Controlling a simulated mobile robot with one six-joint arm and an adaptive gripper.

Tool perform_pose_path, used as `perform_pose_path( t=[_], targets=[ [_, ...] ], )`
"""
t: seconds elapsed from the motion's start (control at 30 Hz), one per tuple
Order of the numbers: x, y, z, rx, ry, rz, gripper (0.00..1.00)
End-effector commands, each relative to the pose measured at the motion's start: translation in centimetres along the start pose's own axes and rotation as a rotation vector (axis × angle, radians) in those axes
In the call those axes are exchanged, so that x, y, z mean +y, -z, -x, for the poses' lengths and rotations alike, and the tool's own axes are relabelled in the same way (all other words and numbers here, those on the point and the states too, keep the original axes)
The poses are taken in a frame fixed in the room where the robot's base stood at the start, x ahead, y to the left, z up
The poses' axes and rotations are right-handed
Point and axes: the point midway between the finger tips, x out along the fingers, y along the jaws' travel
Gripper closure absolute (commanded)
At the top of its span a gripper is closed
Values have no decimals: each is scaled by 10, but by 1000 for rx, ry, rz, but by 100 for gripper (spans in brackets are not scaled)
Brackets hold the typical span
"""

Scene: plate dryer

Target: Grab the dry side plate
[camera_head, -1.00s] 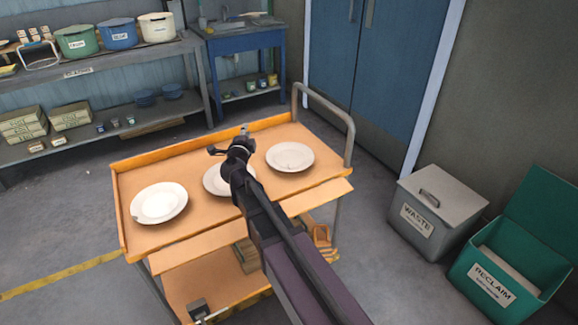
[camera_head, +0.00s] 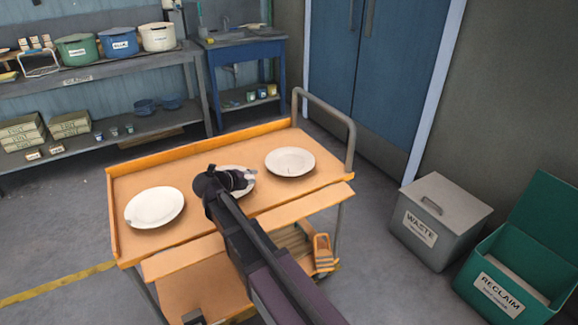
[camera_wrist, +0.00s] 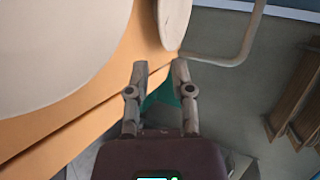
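Three white plates lie in a row on the orange trolley top (camera_head: 275,196): a left plate (camera_head: 154,207), a middle plate (camera_head: 242,189) and a right plate (camera_head: 290,161). I cannot tell which is dry. My gripper (camera_head: 248,177) is in front of the middle plate in the head view and hides much of it. In the wrist view my gripper (camera_wrist: 158,66) has its two fingers apart with nothing between them. A large plate (camera_wrist: 50,45) fills the upper left there, and another plate (camera_wrist: 172,22) shows edge-near beyond the fingertips.
The trolley has a raised rim and a grey handle (camera_head: 350,130) at its right end. A grey waste bin (camera_head: 437,220) and a green reclaim bin (camera_head: 510,285) stand at the right. Shelves with pots (camera_head: 118,43) stand behind. Floor is clear left of the trolley.

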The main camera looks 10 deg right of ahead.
Motion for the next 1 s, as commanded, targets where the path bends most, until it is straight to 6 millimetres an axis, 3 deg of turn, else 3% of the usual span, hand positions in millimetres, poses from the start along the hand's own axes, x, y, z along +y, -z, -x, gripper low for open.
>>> perform_pose_path(
  t=[0.27,0.7,1.0],
  targets=[
    [1,0,-10,1,1,-1,70],
    [2,-1,-71,1,2,-1,70],
    [0,0,-87,0,2,0,70]
  ],
)
